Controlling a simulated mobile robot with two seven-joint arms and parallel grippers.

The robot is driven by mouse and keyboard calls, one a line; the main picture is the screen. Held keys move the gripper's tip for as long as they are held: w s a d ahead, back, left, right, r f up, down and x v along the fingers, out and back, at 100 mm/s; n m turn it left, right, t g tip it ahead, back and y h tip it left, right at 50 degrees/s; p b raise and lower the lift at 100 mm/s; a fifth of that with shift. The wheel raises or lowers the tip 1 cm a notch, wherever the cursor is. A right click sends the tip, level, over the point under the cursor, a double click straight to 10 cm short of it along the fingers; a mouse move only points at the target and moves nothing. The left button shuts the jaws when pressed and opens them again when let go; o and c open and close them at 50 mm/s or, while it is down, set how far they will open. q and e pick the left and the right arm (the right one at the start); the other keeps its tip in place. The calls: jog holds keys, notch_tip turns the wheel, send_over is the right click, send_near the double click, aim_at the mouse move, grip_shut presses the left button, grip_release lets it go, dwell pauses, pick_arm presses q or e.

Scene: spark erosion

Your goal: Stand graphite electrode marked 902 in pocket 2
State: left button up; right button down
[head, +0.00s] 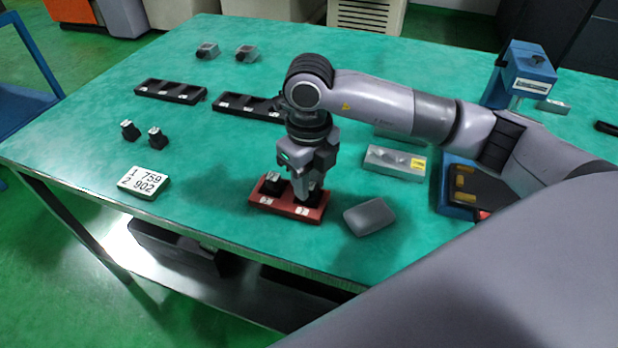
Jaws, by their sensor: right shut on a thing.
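The small red rack (284,208) lies near the front edge of the green table, with two white labels on its front, too small to read surely. A dark electrode with a light top (272,181) stands in its left pocket. My right gripper (308,190) points down over the rack's right pocket, shut on a dark electrode (307,200). That electrode is at or in the pocket; the fingers hide most of it, and I cannot tell whether it is fully seated. Its mark is not readable. A white card (143,182) reads "1 759" and "2 902". My left gripper is not in view.
Two dark electrodes (130,131) (157,138) stand at the left. Black racks (171,92) (236,101) lie behind. A grey rounded block (369,217) sits right of the red rack.

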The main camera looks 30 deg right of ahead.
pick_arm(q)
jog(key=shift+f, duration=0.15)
pick_arm(e)
jog(key=shift+f, duration=0.1)
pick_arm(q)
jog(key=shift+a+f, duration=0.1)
pick_arm(e)
jog(key=c, duration=0.8)
grip_release()
notch_tip(320, 180, up, 7)
jog(key=shift+r, duration=0.15)
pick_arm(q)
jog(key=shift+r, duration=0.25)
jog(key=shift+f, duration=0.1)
